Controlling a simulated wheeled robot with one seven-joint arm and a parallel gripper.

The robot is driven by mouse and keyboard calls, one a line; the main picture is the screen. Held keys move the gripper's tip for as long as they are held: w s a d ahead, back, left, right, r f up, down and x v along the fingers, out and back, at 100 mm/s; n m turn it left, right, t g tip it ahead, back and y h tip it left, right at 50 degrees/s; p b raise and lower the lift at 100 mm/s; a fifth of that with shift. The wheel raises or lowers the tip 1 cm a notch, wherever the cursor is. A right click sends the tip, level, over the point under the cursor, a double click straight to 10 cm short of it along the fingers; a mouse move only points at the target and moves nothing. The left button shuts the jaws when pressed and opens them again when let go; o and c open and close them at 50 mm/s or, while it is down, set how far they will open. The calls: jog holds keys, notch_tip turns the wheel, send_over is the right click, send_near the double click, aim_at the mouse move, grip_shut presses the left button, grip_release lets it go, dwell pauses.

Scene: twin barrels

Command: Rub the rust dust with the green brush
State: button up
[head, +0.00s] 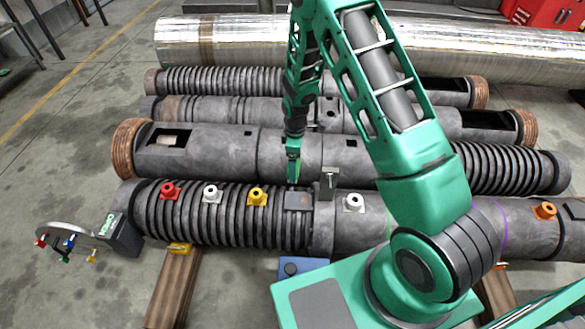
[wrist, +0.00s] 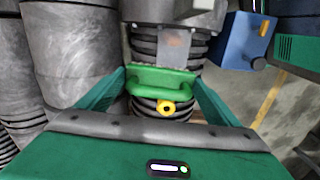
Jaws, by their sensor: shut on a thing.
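My gripper (head: 293,160) hangs over the front barrel, just behind a small dark plate (head: 299,201). In the wrist view the green brush (wrist: 160,82) lies crosswise between my fingers, and they are shut on it. In the head view I cannot tell the brush from the green gripper. A brownish patch that looks like the rust dust (wrist: 174,41) shows on the plate, beyond the brush in the wrist view. I see a gap in the picture between brush and patch. The brush's underside is hidden, and I cannot tell its height above the barrel.
Red (head: 169,191), white (head: 211,194) and yellow (head: 257,197) fittings stand on the front barrel left of the plate. A grey bracket (head: 328,184) and another white fitting (head: 354,203) stand to its right. A blue box (head: 290,268) sits in front. More barrels lie behind.

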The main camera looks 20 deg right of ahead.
jog(key=shift+s+a+f+n, duration=0.1)
jog(key=shift+s+f+n, duration=0.15)
jog(key=shift+f, duration=0.35)
jog(key=shift+s+f+n, duration=0.15)
jog(key=shift+s+f, duration=0.05)
jog(key=shift+f, duration=0.4)
notch_tip(320, 180, down, 6)
jog(key=shift+f, duration=0.2)
